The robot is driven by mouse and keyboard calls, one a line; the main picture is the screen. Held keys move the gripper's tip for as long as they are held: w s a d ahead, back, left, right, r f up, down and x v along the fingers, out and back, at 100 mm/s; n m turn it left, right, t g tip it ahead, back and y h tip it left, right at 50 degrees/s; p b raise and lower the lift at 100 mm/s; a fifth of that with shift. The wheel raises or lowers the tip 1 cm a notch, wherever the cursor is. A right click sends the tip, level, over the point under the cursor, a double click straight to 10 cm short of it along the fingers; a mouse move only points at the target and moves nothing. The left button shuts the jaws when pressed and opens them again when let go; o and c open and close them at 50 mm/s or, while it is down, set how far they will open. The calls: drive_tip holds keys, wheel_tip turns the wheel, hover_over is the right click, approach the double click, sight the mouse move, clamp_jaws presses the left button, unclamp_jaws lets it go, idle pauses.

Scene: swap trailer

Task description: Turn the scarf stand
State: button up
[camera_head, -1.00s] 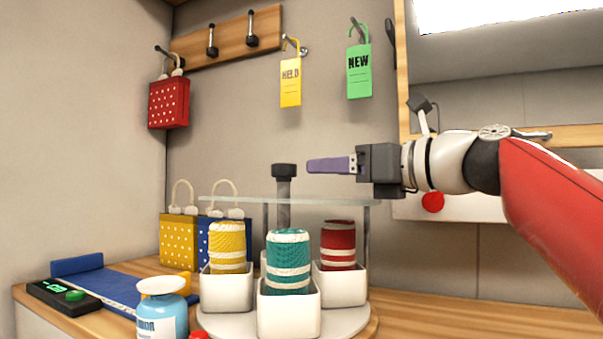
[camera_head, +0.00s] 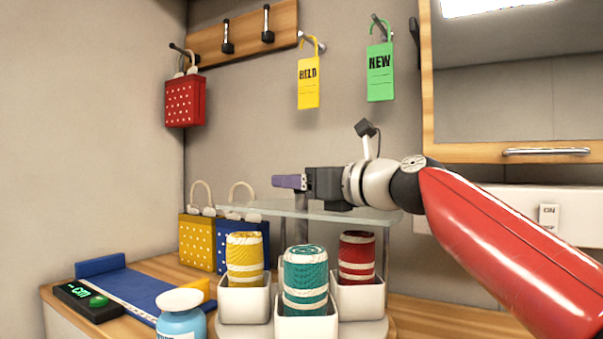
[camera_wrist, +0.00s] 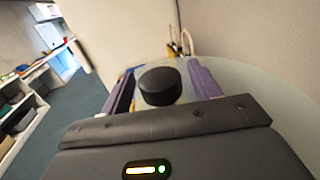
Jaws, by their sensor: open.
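The scarf stand is a round turntable (camera_head: 378,328) with a grey post (camera_head: 301,226) and a glass shelf (camera_head: 350,214) above it. It bears white bins with rolled scarves: yellow (camera_head: 245,258), teal (camera_head: 305,281) and red (camera_head: 357,257). My gripper (camera_head: 290,182) is at the top of the post, above the glass shelf, and hides the post's black knob in the head view. In the wrist view the knob (camera_wrist: 160,86) lies between the two purple fingers, with gaps on both sides. My gripper is open.
A blue-white bottle (camera_head: 181,318), a blue measuring board (camera_head: 140,290) and yellow and blue bags (camera_head: 196,243) stand left of the stand. A yellow HELD tag (camera_head: 308,83) and a green NEW tag (camera_head: 380,74) hang on the wall behind. A cabinet (camera_head: 515,155) is at upper right.

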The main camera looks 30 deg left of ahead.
clamp_jaws()
idle(0.5)
